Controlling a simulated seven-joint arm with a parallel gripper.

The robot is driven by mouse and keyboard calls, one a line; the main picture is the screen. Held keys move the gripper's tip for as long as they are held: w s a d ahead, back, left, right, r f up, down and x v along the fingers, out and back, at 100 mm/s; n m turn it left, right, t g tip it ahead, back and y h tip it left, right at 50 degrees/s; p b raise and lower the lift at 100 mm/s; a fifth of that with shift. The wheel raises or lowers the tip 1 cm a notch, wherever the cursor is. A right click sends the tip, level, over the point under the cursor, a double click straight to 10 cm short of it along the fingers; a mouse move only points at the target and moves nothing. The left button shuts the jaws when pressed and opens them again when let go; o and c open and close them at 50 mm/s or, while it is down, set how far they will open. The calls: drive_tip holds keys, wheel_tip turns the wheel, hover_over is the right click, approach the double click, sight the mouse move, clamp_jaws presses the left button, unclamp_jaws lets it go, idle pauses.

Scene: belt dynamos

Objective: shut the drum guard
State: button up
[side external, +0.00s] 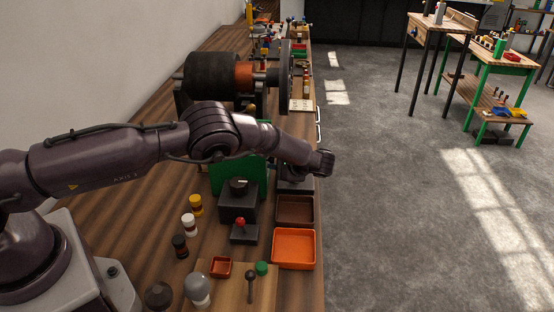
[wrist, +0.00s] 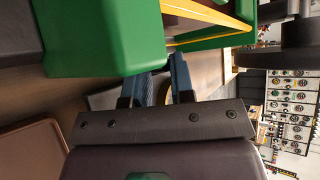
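A dark drum (side external: 213,75) with a copper-coloured section lies on a stand at the back of the bench. A green panel (side external: 238,172), which I take to be the drum guard, stands in front of it, partly hidden by my arm. In the wrist view, a large green part (wrist: 105,38) fills the upper left, and yellow-edged green parts (wrist: 215,38) lie beyond. I cannot tell how far the guard is open. My gripper (side external: 322,162) is at the bench's right edge, right of the green panel. In the wrist view its blue fingers (wrist: 162,78) are apart with nothing seen between them.
An orange tray (side external: 294,249) and a brown tray (side external: 295,210) lie below my gripper. A black box with a knob (side external: 238,202) and a red-knobbed lever (side external: 243,232) stand left of them. Several small bottles stand further left.

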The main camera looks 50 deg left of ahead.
drive_tip(key=o, duration=0.4)
drive_tip(key=v, duration=1.3)
